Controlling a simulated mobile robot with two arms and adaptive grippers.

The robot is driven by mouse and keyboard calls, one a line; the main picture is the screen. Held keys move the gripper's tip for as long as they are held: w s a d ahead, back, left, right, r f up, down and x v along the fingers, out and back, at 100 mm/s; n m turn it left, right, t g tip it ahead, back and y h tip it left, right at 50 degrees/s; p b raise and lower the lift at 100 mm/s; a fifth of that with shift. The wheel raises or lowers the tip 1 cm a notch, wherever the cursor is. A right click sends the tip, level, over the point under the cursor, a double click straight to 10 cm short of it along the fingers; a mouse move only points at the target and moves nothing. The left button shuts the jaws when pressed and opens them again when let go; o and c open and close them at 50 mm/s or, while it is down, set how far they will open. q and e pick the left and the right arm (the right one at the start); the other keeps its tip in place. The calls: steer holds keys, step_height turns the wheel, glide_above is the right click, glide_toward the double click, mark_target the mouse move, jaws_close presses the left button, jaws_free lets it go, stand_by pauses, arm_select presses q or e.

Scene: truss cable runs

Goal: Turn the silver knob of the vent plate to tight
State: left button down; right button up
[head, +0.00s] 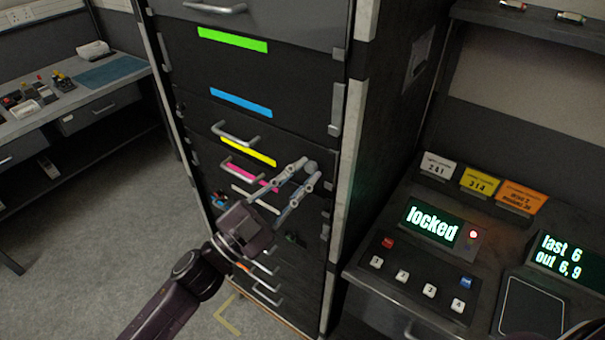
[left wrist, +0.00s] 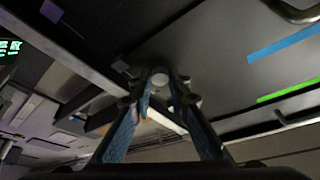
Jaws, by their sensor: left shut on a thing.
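A small round silver-grey knob (head: 311,166) sits on the right side of the dark cabinet front. It also shows in the left wrist view as a pale round end (left wrist: 160,79). My left gripper (head: 304,174) reaches up to it from the lower left, with its two fingers closed around the knob. In the left wrist view the fingertips (left wrist: 160,97) are on both sides of it. I cannot make out the vent plate's outline or any tightness mark.
The tall dark cabinet (head: 270,70) has drawers with handles and coloured strips. To the right is a console with a screen (head: 432,220) reading "locked", a red light (head: 473,234) and several buttons. A bench (head: 90,105) stands at the left, with open floor (head: 110,230) before it.

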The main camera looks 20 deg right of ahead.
arm_select(q)
steer(key=shift+r+m+g, duration=0.1)
steer(key=shift+m+g, duration=0.5)
steer(key=shift+m, duration=0.8)
steer(key=c, duration=1.8)
jaws_free()
steer(key=shift+a, duration=0.1)
steer(key=v, duration=1.2)
steer(key=shift+w+r, duration=0.1)
steer(key=shift+r, duration=0.05)
